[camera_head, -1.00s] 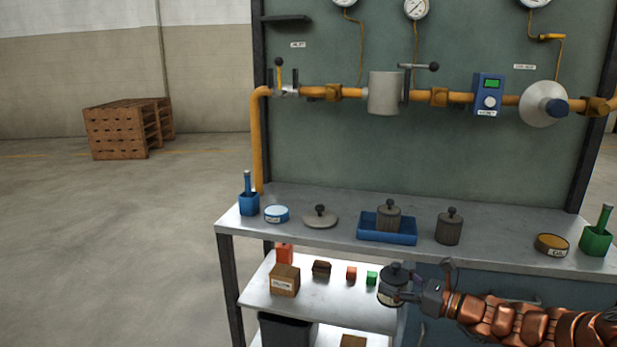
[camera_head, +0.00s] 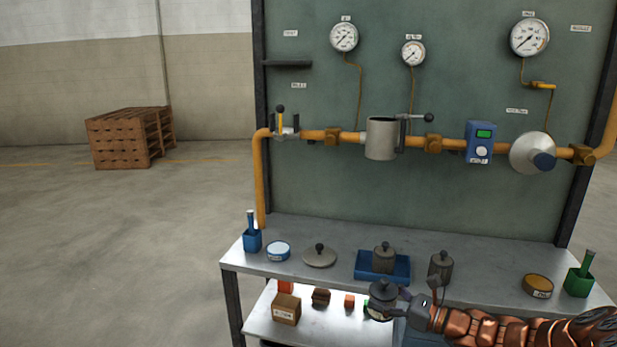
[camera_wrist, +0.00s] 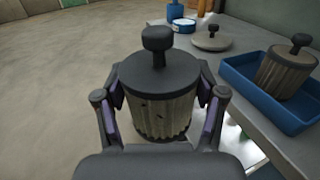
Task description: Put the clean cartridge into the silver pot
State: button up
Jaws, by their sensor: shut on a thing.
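My gripper (camera_wrist: 160,108) is shut on a ribbed grey cartridge (camera_wrist: 158,75) with a dark cap and knob. The cartridge is upright, with dark specks on its lower side. In the head view the held cartridge (camera_head: 382,290) is in front of the bench's front edge. The silver pot (camera_head: 381,140) is on the orange pipe, lidless and well above my gripper; its inside is hidden. A grey lid (camera_head: 320,257) with a knob lies on the bench.
The bench (camera_head: 300,230) also holds a blue holder (camera_head: 252,241), a blue-white tin (camera_head: 278,251), a yellow-topped tin (camera_head: 537,286) and a green holder (camera_head: 578,283). A lower shelf (camera_head: 330,325) carries boxes and small blocks. A lever handle is beside the pot.

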aim_at(385, 280)
notch_tip(385, 280, up, 9)
jog(key=p, duration=1.1)
jog(key=shift+s+r+p, duration=0.1)
jog(key=shift+r+p, duration=0.05)
jog(key=shift+p, duration=0.2)
